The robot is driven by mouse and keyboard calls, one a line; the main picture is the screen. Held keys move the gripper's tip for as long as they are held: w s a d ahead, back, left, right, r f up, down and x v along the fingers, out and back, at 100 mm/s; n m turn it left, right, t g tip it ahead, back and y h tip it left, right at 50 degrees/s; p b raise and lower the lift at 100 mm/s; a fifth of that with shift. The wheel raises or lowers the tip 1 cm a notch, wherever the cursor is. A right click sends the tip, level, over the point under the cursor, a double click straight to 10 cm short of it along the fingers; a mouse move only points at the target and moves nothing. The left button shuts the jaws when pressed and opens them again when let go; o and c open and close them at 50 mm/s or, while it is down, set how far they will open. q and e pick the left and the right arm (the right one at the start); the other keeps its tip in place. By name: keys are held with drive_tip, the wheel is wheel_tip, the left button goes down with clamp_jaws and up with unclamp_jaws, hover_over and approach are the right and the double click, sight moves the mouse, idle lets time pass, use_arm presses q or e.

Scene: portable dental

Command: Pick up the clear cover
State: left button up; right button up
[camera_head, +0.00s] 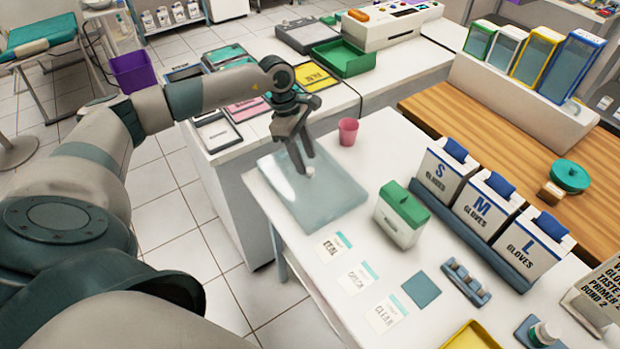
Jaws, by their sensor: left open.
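The clear cover (325,203) is a flat, see-through bluish sheet on the left end of the white table. A small white knob (310,171) shows on it near its upper middle. My left gripper (304,167) is open and points down over the cover, with its fingertips at the knob. Whether the fingers touch the knob cannot be told. What lies under the cover is not clear. My right gripper is not in view.
A pink cup (348,131) stands just behind the cover. A white box with a green lid (401,214) stands to its right, with glove boxes (446,170) beyond. Labelled cards (334,246) lie in front. A counter with coloured folders (247,108) is behind.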

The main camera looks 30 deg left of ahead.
sight(310, 170)
use_arm(q)
drive_tip(key=x, duration=0.3)
drive_tip(key=shift+w+d+f+b, duration=0.1)
drive_tip(key=shift+f+b, duration=0.15)
drive_tip(key=shift+b, duration=0.15)
clamp_jaws()
